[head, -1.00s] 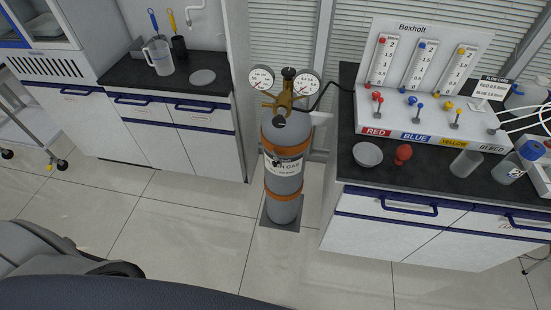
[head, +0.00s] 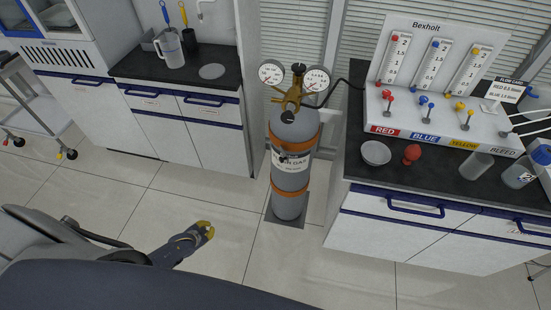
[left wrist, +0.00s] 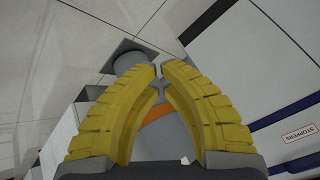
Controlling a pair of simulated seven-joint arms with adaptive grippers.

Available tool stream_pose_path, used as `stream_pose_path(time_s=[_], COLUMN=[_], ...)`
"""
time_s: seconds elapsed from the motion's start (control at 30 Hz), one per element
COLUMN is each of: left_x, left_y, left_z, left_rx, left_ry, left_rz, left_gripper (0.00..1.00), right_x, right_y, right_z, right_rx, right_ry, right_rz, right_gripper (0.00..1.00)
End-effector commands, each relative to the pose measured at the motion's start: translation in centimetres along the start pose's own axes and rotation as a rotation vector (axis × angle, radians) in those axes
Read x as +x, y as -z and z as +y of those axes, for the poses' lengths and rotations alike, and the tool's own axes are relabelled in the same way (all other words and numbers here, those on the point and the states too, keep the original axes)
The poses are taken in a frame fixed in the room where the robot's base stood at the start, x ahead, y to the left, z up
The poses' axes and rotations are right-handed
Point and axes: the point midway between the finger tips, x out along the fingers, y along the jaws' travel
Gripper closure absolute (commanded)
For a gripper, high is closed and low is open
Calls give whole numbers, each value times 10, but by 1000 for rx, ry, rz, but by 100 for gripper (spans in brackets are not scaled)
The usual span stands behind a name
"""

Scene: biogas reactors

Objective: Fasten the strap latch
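A grey gas cylinder (head: 290,207) stands upright on the floor between two counters. An orange upper strap (head: 303,146) and an orange lower strap (head: 289,194) go around it. A small dark piece (head: 286,157), perhaps the latch, shows at the upper strap in front of the label; whether it is fastened is too small to tell. My left gripper (head: 208,229) is low, left of the cylinder and apart from it. In the left wrist view its yellow fingertips (left wrist: 160,72) meet almost completely with nothing held. An orange strap (left wrist: 158,113) shows behind the fingers. My right gripper is not in view.
Two gauges (head: 295,78) and a brass valve top the cylinder, with a black hose running right. The right counter (head: 440,187) carries a flow panel (head: 430,115), a dish and a red stopper. The left counter (head: 225,75) holds a jug. Floor left of the cylinder is clear.

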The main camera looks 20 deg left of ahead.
Motion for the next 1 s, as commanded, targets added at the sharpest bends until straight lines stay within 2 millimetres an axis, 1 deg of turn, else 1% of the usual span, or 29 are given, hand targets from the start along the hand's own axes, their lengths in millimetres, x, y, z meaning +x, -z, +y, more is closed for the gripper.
stream_pose_path(time_s=[0.03, 0.07, 0.1, 0.17, 0.2, 0.23, 0.27, 0.3, 0.37, 0.4, 0.47, 0.5, 0.57, 0.6, 0.73, 0.83, 1.0], left_x=[1, 0, -3, -10, -17, -23, -30, -42, -63, -78, -99, -112, -131, -142, -172, -185, -193], left_y=[30, 46, 70, 107, 133, 151, 171, 197, 233, 253, 278, 292, 307, 315, 336, 344, 347], left_z=[-31, -46, -64, -90, -104, -114, -122, -131, -139, -139, -136, -131, -122, -114, -90, -84, -82], left_rx=[19, 28, 38, 51, 59, 63, 69, 73, 75, 73, 63, 52, 34, 15, -48, -91, -146], left_ry=[19, 26, 32, 34, 29, 22, 11, -10, -56, -94, -157, -201, -270, -316, -442, -503, -559], left_rz=[71, 112, 170, 263, 329, 379, 431, 501, 606, 667, 749, 796, 856, 890, 975, 1011, 1030], left_gripper=[100, 100, 100, 100, 100, 100, 100, 100, 100, 100, 100, 100, 100, 100, 100, 100, 100], right_x=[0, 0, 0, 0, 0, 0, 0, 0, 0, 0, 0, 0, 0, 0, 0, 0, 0], right_y=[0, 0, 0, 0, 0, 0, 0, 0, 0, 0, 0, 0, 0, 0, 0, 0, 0], right_z=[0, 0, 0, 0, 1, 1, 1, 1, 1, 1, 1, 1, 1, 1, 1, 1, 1], right_rx=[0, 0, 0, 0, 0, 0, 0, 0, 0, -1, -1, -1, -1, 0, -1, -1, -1], right_ry=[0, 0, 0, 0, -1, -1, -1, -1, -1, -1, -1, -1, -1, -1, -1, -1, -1], right_rz=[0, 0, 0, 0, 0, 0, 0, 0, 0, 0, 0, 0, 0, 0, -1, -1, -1], right_gripper=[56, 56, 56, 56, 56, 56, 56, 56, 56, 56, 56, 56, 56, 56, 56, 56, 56])
